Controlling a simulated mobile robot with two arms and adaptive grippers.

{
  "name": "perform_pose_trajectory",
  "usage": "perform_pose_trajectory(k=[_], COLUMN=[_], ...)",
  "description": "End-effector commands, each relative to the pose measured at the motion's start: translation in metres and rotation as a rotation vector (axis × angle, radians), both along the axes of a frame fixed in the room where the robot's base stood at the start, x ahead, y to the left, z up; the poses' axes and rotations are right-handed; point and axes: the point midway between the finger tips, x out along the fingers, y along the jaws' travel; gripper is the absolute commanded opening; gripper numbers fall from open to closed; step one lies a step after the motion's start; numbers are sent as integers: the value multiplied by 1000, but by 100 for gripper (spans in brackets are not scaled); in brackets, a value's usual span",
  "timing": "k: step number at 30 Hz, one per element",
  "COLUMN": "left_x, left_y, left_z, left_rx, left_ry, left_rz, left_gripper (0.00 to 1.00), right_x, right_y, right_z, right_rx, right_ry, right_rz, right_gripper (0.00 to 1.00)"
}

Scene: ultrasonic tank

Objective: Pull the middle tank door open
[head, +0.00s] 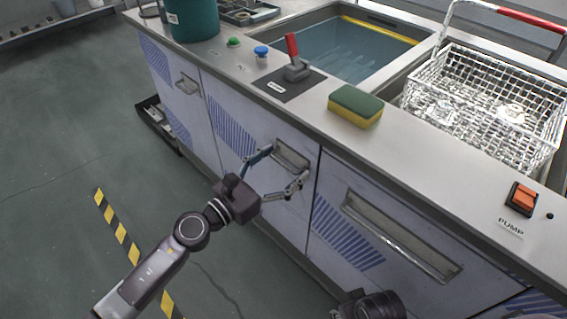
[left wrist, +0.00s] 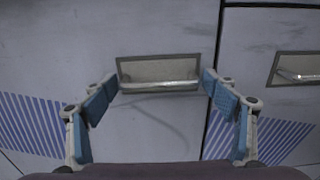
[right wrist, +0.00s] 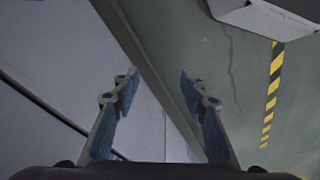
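The middle tank door (head: 255,165) is a pale panel with blue stripes and looks shut, flush with its neighbours. Its recessed handle (head: 291,156) is near the top right of the panel. In the left wrist view the handle (left wrist: 159,86) lies straight ahead, between the fingers. My left gripper (head: 283,166) is open, its fingertips at either side of the handle and not closed on it. Whether they touch the door I cannot tell. My right gripper (right wrist: 160,85) is open and empty, low beside the cabinet; in the head view only its wrist part shows at the bottom.
The left door (head: 170,90) and a wide right panel (head: 385,220) with a long handle flank the middle door. The floor in front is clear.

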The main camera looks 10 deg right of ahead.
Motion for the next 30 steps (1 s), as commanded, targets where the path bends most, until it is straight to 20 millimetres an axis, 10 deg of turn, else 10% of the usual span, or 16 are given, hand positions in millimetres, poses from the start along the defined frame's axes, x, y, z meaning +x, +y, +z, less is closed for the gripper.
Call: perform_pose_trajectory(k=[13,30], left_x=[-1,-10], left_y=[0,23], left_z=[0,-5], left_rx=[-1,-5], left_ry=[1,3], left_rz=[-2,-58], left_gripper=[29,29], right_x=[0,2], right_y=[0,-1], right_z=[0,43], right_rx=[1,2], right_ry=[0,-32], right_rz=[0,-4], right_gripper=[40,40])
